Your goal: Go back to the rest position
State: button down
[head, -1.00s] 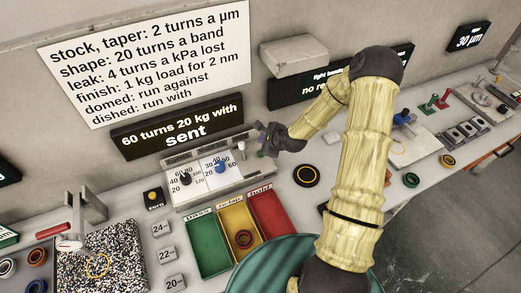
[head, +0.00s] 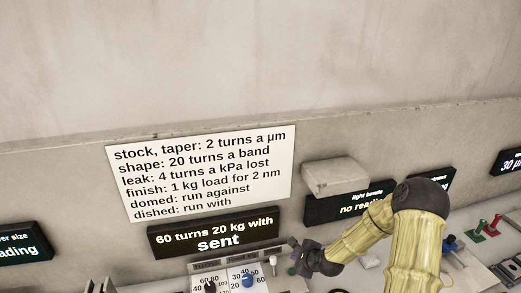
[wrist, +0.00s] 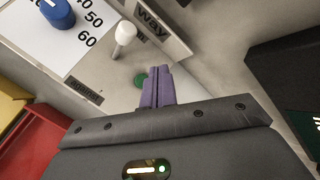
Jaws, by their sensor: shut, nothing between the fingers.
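My gripper (head: 293,257) is at the right end of the dial panel in the head view, beside a white-knobbed lever. In the wrist view its purple fingers (wrist: 157,88) are together with nothing between them. A green button (wrist: 140,80) shows just beside the fingertips; I cannot tell whether they touch it. The white-knobbed lever (wrist: 125,32) stands a little beyond, on the panel. My arm reaches in from the lower right of the head view.
The dial panel carries a black knob (head: 210,286) and a blue knob (head: 247,280). Behind it a display (head: 214,239) reads "60 turns 20 kg with sent". A grey box (head: 335,177) sits above another display. A red bin (wrist: 38,140) lies at left in the wrist view.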

jog(key=s+r+n+g+h, duration=0.1)
jog(key=s+r+n+g, duration=0.1)
jog(key=s+r+n, duration=0.7)
jog(key=s+r+n+g+h, duration=0.2)
jog(key=s+r+n+g, duration=0.1)
jog(key=s+r+n, duration=0.6)
jog(key=s+n, duration=0.4)
jog(key=s, duration=0.2)
jog(key=shift+a+r+g+h, duration=0.25)
jog(key=shift+a+g+h, duration=0.05)
